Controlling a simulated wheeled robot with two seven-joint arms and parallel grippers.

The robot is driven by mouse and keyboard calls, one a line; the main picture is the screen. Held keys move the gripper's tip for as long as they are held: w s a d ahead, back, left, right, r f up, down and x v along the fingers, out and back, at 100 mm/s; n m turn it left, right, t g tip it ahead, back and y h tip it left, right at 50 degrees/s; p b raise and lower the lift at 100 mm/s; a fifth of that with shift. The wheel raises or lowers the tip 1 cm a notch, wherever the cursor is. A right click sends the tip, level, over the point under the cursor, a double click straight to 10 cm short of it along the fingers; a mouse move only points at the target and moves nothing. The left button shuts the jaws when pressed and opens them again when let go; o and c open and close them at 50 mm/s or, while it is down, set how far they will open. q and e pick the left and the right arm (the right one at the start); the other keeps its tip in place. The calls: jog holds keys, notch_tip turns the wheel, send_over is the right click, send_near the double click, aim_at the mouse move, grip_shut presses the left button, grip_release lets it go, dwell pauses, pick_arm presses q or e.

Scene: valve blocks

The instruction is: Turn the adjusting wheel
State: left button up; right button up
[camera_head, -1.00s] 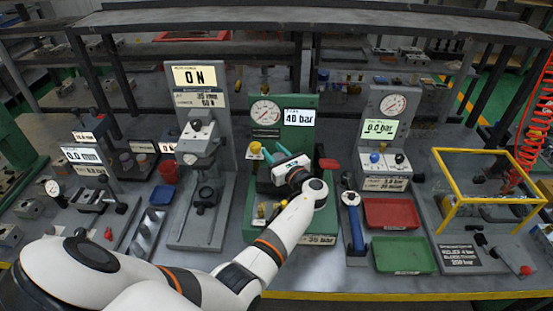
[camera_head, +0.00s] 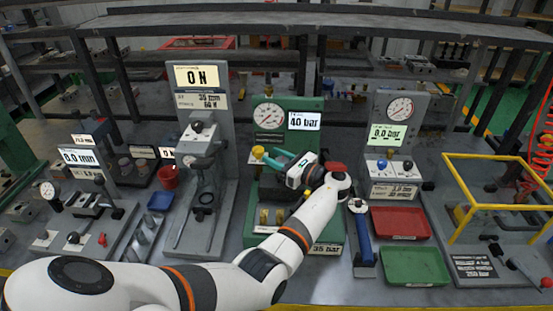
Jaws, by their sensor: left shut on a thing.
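The green test stand (camera_head: 310,110) carries a round gauge (camera_head: 268,117) and a display reading 40 bar. My left gripper (camera_head: 290,168) is at the front of this stand, shut on a part that I take to be the adjusting wheel. The hand and wrist hide most of the grip and the wheel's outline. A teal bar-like part (camera_head: 275,162) shows beside the fingers. A yellow knob (camera_head: 258,152) is left of the hand, and a red part (camera_head: 336,166) shows just behind the wrist. My right gripper is not in view.
A grey press stand (camera_head: 215,120) reading 0 N stands close on the left. A blue-handled tool (camera_head: 361,232), a red tray (camera_head: 400,223) and a green tray (camera_head: 412,266) lie on the right. A yellow frame (camera_head: 490,208) stands farther right.

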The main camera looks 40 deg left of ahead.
pick_arm(q)
jog(key=o, duration=1)
